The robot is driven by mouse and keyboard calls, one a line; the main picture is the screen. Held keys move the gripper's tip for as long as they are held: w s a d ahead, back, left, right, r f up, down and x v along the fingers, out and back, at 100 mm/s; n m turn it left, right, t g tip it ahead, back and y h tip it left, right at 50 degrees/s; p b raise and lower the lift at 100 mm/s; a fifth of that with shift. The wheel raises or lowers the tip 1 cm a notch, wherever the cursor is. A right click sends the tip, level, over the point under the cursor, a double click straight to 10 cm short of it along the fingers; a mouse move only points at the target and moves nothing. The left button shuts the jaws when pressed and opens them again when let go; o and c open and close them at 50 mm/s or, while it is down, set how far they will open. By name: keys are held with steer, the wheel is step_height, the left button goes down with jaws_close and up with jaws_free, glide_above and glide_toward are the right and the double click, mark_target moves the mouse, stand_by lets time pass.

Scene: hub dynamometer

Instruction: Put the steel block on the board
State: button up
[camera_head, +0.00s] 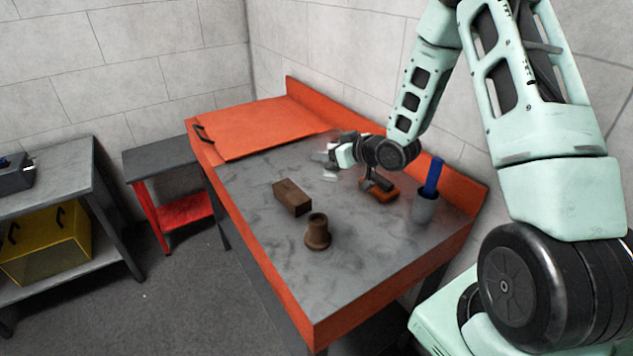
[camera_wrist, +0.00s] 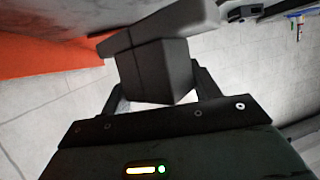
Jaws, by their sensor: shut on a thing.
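My gripper (camera_head: 335,155) is above the far part of the grey-topped workbench, near the right edge of an orange panel. It is shut on a dark grey, blocky thing, which I take to be the steel block (camera_wrist: 160,72); in the wrist view it sits between the two fingers (camera_wrist: 158,88), with a wider bar-like part at its far end. In the head view the held block is small and mostly hidden by the gripper. The flat orange panel (camera_head: 265,128) with a black handle lies at the bench's far left; I cannot tell whether this is the board.
On the bench (camera_head: 375,240) stand a dark brown block (camera_head: 291,197), a brown flared piece (camera_head: 317,233), an orange-and-black tool (camera_head: 380,188) and a grey cup (camera_head: 424,207) with a blue item. An orange rim (camera_head: 455,185) runs along the back. The front right of the bench is clear.

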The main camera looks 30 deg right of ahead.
steer(key=shift+w+f, duration=0.2)
steer(key=shift+f, duration=0.15)
steer(key=shift+f+p, duration=1.1)
steer(key=shift+f, duration=3.45)
steer(key=shift+f, duration=0.2)
steer(key=o, duration=1.4)
steer(key=shift+o, duration=0.2)
steer(key=shift+r, duration=0.1)
